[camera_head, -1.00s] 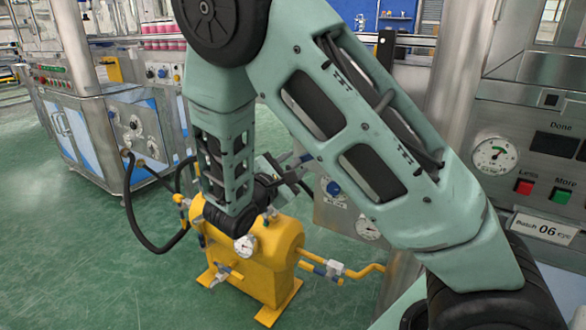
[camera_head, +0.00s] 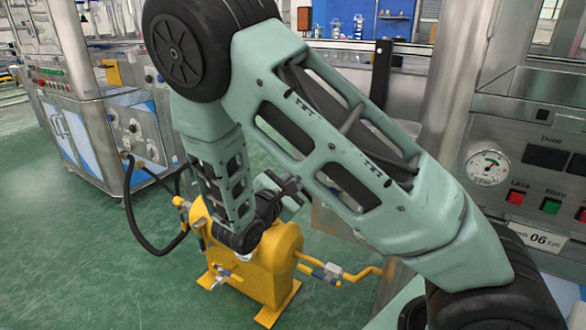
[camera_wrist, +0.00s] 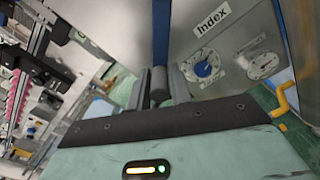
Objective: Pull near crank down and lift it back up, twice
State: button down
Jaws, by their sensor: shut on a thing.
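My gripper (camera_wrist: 158,92) is shut on a grey cylindrical handle (camera_wrist: 158,78) in the wrist view. A straight blue bar (camera_wrist: 161,32) runs from behind the handle to the top edge and looks like the crank's arm. Its far end is out of view. The crank is not clearly visible there, as my arm covers much of that area.
A black hose (camera_head: 137,215) loops at left.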

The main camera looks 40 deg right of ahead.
dwell(0.3)
jog(key=c, duration=1.4)
grip_release()
jog(key=shift+o, duration=0.2)
jog(key=p+v, duration=0.2)
jog(key=v, duration=1.5)
jog(key=shift+a, duration=0.2)
jog(key=shift+s, duration=0.15)
